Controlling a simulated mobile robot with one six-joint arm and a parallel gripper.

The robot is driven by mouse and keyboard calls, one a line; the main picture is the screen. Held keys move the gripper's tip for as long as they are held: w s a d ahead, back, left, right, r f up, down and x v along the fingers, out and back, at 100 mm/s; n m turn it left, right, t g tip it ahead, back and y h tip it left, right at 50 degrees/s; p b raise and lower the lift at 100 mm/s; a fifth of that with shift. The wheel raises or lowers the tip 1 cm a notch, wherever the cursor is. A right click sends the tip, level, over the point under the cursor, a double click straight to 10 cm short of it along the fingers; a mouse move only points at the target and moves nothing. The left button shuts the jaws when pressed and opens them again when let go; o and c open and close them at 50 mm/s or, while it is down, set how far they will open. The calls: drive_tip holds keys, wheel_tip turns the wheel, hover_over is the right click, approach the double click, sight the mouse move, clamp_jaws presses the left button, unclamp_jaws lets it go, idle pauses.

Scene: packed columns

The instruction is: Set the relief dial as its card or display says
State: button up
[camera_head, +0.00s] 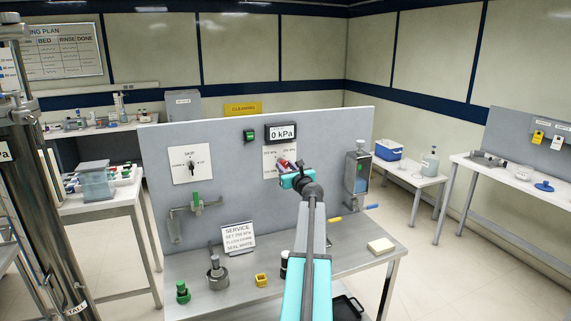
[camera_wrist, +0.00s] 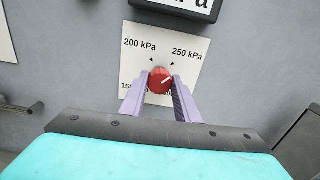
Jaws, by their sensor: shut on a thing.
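The relief dial (camera_wrist: 160,81) is a red knob with a pale pointer line, on a white scale plate (camera_wrist: 190,44) on the grey panel. In the wrist view its line points to the upper right, towards the 250 kPa side. The 200 kPa label is at the upper left; lower labels are partly hidden. My gripper (camera_wrist: 161,84) is shut on the dial, one finger each side. In the head view my gripper (camera_head: 291,174) covers most of the dial. The service card (camera_head: 238,239) stands on the bench; it seems to read "SET 250 kPa". The display (camera_head: 281,132) reads 0 kPa.
A green button (camera_head: 249,135) is left of the display. A black selector (camera_head: 191,167) sits on the panel's left. A green-handled valve (camera_head: 196,202) is below it. Green, grey and yellow parts stand on the steel bench (camera_head: 205,297). A caged bottle (camera_head: 357,170) is right of my arm.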

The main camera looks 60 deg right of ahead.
drive_tip(key=shift+m, duration=0.3)
drive_tip(key=o, duration=1)
drive_tip(key=shift+o, duration=0.2)
drive_tip(key=b+v, duration=0.3)
drive_tip(key=v, duration=1)
drive_tip(key=shift+s+a+b, duration=0.3)
drive_tip(key=shift+b, duration=0.05)
drive_tip(key=shift+s+f, duration=0.1)
